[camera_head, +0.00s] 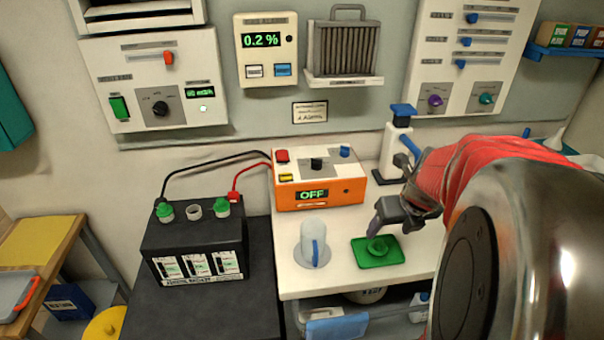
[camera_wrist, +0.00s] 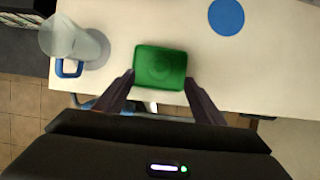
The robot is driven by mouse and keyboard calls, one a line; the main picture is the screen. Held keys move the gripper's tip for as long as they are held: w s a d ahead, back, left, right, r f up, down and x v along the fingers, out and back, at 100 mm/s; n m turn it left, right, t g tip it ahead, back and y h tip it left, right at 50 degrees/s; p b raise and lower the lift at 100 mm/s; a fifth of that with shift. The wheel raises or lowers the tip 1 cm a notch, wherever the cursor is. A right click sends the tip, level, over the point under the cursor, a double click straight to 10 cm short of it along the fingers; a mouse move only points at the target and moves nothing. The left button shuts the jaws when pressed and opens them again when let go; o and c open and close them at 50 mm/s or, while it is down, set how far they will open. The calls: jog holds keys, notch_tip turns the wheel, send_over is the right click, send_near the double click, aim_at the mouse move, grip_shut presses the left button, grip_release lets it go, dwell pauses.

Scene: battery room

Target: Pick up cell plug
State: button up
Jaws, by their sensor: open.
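A round green piece, likely the cell plug (camera_head: 377,247), sits on a square green tray (camera_head: 362,262) on the white bench. In the wrist view the tray (camera_wrist: 143,83) lies just beyond my fingertips, with the faint round plug (camera_wrist: 160,70) near its middle. My gripper (camera_head: 376,228) is over the tray, its fingers apart with nothing between them. In the wrist view my gripper (camera_wrist: 159,78) has one finger at each side of the tray's near edge. The black battery (camera_head: 195,245) has green caps on both sides of a pale, open-looking middle port (camera_head: 194,208).
A clear jug with a blue handle (camera_head: 313,245) stands left of the tray. An orange charger (camera_head: 318,181) reading OFF stands behind, with red and black leads running to the battery. A white stand with a blue top (camera_head: 397,150) is behind my gripper.

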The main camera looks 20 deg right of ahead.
aim_at(379, 241)
jog(key=shift+x, duration=2.5)
jog(key=shift+x, duration=2.6)
jog(key=shift+w, duration=0.1)
jog(key=shift+c, duration=0.6)
jog(key=c, duration=1)
jog(key=shift+d+r, duration=0.1)
jog(key=shift+r, duration=0.05)
notch_tip(379, 241, up, 10)
jog(key=shift+f, duration=0.1)
